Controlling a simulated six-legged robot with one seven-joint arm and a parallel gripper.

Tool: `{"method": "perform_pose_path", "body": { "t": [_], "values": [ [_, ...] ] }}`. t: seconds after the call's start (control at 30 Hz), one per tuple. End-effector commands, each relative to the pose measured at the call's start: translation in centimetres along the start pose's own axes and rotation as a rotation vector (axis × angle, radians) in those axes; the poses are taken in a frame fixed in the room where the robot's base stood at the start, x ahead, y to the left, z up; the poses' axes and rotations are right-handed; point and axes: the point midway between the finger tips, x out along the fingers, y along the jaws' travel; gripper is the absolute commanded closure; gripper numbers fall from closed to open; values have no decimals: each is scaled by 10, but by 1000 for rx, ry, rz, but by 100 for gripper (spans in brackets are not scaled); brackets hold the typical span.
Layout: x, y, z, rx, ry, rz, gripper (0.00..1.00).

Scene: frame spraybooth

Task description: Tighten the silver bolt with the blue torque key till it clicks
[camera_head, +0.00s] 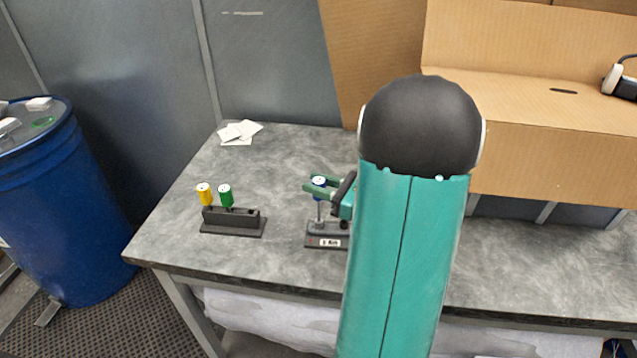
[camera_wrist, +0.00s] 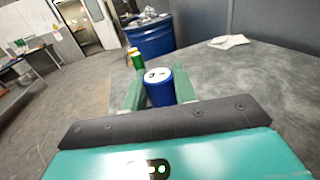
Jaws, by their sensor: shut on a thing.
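My gripper (camera_head: 318,187) is shut on the blue torque key (camera_head: 320,181), which has a white top. In the wrist view the blue handle (camera_wrist: 159,88) sits between the two green fingers. In the head view the key stands about upright, its shaft reaching down to a silver fitting (camera_head: 319,227) on a small dark block (camera_head: 325,240) with a white label. The silver bolt itself is too small to tell apart from the fitting and the key's lower end. My arm hides the right end of the block.
A black rack (camera_head: 233,221) left of the block holds a yellow key (camera_head: 204,194) and a green key (camera_head: 225,195). White papers (camera_head: 239,132) lie at the back of the grey table (camera_head: 178,228). A cardboard box (camera_head: 545,155) stands at the right; a blue barrel (camera_head: 62,215) stands left.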

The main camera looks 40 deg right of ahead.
Motion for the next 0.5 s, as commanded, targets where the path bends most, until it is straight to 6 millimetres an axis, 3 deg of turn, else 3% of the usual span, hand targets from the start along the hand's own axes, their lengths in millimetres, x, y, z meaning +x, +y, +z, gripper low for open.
{"method": "perform_pose_path", "body": {
  "t": [0.5],
  "values": [
    [0, 0, -10, 1, 0, 0, 100]
  ]
}}
